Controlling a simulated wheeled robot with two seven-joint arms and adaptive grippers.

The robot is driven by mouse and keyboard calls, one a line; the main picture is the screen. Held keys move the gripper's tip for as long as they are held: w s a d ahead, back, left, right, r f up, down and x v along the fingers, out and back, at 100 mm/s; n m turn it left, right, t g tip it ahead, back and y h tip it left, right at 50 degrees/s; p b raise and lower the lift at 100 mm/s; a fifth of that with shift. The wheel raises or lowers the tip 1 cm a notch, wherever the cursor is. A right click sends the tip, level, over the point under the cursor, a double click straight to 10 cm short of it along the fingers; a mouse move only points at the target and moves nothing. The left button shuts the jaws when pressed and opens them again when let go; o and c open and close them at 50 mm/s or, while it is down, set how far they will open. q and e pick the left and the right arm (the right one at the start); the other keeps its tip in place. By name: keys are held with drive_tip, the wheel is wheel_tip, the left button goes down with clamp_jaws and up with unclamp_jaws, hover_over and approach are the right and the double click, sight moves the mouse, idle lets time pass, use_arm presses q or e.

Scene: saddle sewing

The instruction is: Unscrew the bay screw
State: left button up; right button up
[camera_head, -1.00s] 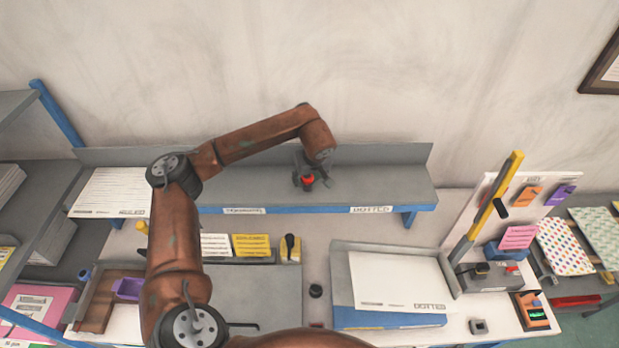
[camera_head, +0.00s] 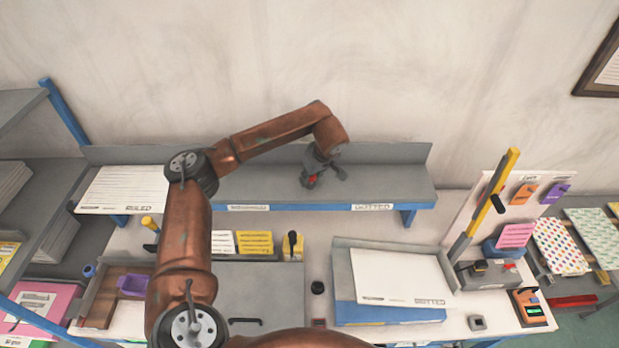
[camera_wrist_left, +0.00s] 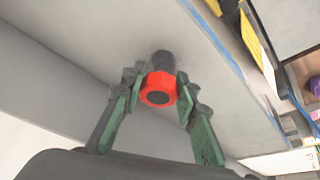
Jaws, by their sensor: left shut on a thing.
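The bay screw is a red knob with a dark centre in the left wrist view (camera_wrist_left: 159,90), with a black cylindrical part just beyond it. It also shows as a small red patch in the head view (camera_head: 311,181), partly hidden by the gripper. My left gripper (camera_head: 322,176) is at the grey shelf (camera_head: 400,184). Its green-padded fingers in the left wrist view (camera_wrist_left: 157,92) stand on either side of the red knob and are shut on it. My right gripper is not in view.
Below the shelf, a tray with a DOTTED sheet (camera_head: 400,275) stands right of centre. A lever with a yellow handle (camera_head: 490,205) rises at the right. The wall is close behind the shelf.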

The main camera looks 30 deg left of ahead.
use_arm(q)
drive_tip(key=shift+a, duration=0.15)
drive_tip(key=n+g, duration=0.1)
drive_tip(key=n, duration=0.1)
drive_tip(key=shift+n+p, duration=0.3)
drive_tip(key=shift+f+n+y, duration=0.1)
drive_tip(key=shift+n+y, duration=0.2)
drive_tip(key=shift+n, duration=0.2)
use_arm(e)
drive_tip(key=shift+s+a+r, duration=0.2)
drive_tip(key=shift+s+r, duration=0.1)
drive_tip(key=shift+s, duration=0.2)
use_arm(q)
drive_tip(key=shift+g, duration=0.3)
drive_tip(key=shift+n, duration=0.7)
drive_tip(key=shift+w+n+g+p, duration=0.1)
drive_tip(key=shift+n+g+p, duration=0.4)
drive_tip(key=shift+n, duration=0.4)
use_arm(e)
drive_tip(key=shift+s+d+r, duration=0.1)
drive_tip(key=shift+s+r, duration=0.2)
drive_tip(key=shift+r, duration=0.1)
